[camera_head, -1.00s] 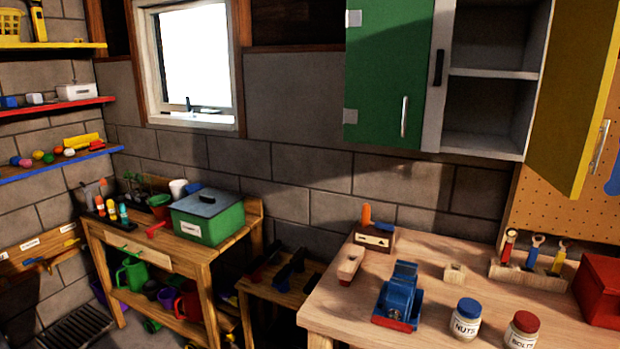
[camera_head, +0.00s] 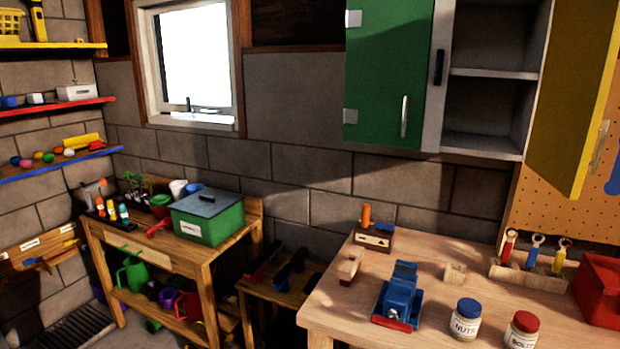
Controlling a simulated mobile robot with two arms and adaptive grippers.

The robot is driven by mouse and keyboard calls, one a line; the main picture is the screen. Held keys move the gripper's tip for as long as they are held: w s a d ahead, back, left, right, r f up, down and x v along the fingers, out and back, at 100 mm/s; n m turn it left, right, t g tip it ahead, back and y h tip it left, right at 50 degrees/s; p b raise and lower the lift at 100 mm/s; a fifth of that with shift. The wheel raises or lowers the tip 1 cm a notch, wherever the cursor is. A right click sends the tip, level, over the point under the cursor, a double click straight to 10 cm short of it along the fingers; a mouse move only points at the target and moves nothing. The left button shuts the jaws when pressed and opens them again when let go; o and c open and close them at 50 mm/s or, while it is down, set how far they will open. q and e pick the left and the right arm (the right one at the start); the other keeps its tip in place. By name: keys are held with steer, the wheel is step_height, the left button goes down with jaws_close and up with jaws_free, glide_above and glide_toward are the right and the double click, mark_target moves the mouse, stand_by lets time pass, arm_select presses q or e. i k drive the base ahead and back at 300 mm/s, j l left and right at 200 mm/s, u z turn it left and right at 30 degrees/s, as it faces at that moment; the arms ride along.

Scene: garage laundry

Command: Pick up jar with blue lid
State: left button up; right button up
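The jar with the blue lid (camera_head: 466,320) stands upright near the front of the wooden workbench (camera_head: 430,270) at the right. Its label reads "NUTS". A similar jar with a red lid (camera_head: 521,330) stands just to its right, with a small gap between them. A blue vise (camera_head: 399,297) sits to its left. Neither of my grippers is in view.
A red box (camera_head: 600,290) is at the bench's right edge, beside a wooden tool rack (camera_head: 530,272). A small wooden block (camera_head: 455,273) lies behind the jar. An open yellow cabinet door (camera_head: 568,100) hangs above. The bench's left front is clear.

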mark_target(465, 322)
steer(key=i+l, duration=0.1)
steer(key=l, duration=0.9)
steer(key=i+l+u, duration=0.1)
steer(key=l, duration=0.9)
steer(key=i+l, duration=0.1)
steer(key=l, duration=0.9)
steer(key=u, duration=0.05)
